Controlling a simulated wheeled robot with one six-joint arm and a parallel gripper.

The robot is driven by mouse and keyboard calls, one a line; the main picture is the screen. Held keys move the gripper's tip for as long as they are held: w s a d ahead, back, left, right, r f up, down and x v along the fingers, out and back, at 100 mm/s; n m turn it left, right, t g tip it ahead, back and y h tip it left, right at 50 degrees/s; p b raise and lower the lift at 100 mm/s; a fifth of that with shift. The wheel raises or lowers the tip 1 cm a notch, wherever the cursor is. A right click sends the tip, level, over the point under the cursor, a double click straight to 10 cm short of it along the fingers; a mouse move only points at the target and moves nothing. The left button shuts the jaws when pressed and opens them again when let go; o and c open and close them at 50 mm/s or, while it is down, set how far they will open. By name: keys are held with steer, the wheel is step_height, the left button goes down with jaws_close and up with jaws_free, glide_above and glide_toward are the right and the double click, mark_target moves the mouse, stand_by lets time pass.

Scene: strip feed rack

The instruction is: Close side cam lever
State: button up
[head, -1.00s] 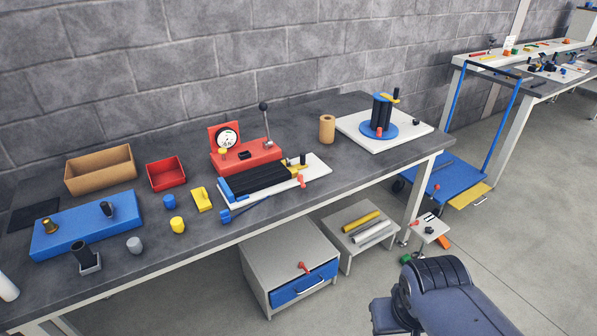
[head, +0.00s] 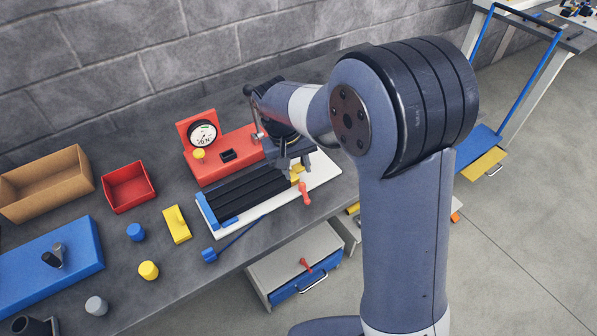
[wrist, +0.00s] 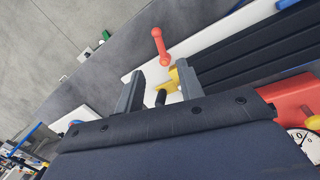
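The strip feed rack has a white base (head: 325,172) with long black channels (head: 243,195) and a blue end piece (head: 207,212). At its right end is a yellow part (head: 297,173), also in the wrist view (wrist: 172,80), with a black post (wrist: 160,98) beside it. A red-orange lever (head: 304,192) with a rounded end sticks out at the base's front side; it also shows in the wrist view (wrist: 159,45). The labels do not tell which is the side cam lever. My gripper (wrist: 160,70) is open above the rack's right end, the black post between its fingers in view; contact cannot be told.
A red block with a dial gauge (head: 203,134) stands behind the rack. A yellow block (head: 177,224), a red bin (head: 128,187) and a blue plate (head: 50,265) lie to the left. A grey drawer cabinet (head: 300,262) stands below the table edge.

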mark_target(305, 194)
steer(key=f, duration=0.3)
steer(key=d+f, duration=0.1)
steer(key=f, duration=0.3)
steer(key=d+f, duration=0.1)
steer(key=f, duration=0.2)
steer(key=shift+w+f+p, duration=0.25)
steer(key=shift+p, duration=0.15)
steer(key=shift+c, duration=0.2)
jaws_close()
